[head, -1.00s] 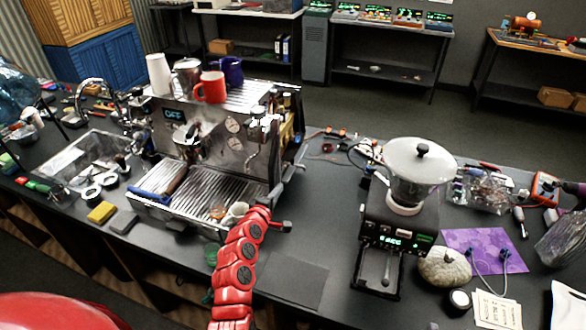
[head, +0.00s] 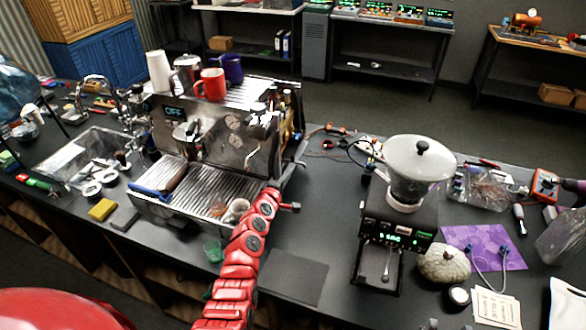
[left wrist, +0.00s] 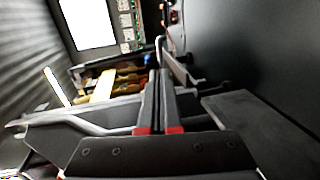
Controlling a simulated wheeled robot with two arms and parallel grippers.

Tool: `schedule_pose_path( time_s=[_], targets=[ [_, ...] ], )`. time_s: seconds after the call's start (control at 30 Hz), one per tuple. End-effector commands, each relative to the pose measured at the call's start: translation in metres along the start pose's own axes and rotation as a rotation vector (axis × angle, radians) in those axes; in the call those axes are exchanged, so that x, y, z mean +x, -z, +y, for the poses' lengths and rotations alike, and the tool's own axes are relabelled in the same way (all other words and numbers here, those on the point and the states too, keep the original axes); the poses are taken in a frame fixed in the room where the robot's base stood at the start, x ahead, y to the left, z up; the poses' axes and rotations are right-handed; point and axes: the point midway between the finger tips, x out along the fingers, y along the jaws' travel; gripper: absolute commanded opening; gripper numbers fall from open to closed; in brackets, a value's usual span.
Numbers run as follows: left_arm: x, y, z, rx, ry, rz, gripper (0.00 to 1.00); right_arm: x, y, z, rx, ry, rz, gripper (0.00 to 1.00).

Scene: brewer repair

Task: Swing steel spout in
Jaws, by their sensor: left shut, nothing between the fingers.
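The espresso machine (head: 215,145) stands on the dark bench with its display reading OFF. My red left arm reaches up to its right side. My left gripper (head: 297,163) is beside the machine's right edge, small and partly merged with it in the head view. In the left wrist view, its dark fingers (left wrist: 159,88) are together with nothing between them. A thin bent steel tube (left wrist: 158,46), which looks like the spout, stands just beyond the fingertips. Contact with it cannot be told.
A grinder (head: 398,215) with a clear hopper stands to the right of the arm. A green cup (head: 213,251) stands left of my forearm, near the bench front. Mugs, including a red one (head: 210,84), sit on the machine. A dark mat (head: 283,277) lies between arm and grinder.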

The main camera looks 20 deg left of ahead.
Motion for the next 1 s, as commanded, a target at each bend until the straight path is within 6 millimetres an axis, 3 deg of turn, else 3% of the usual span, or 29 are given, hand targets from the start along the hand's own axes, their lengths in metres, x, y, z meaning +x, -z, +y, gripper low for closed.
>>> schedule_pose_path(
  time_s=[0.4,1.0],
  targets=[
    [0.057,0.001,-0.004,0.000,-0.001,0.002,0.00,-0.042,-0.007,-0.002,0.000,0.000,0.000,0.50],
    [0.067,0.001,0.000,0.001,0.000,0.002,0.00,-0.049,-0.008,-0.002,0.000,0.000,0.000,0.50]
  ],
)
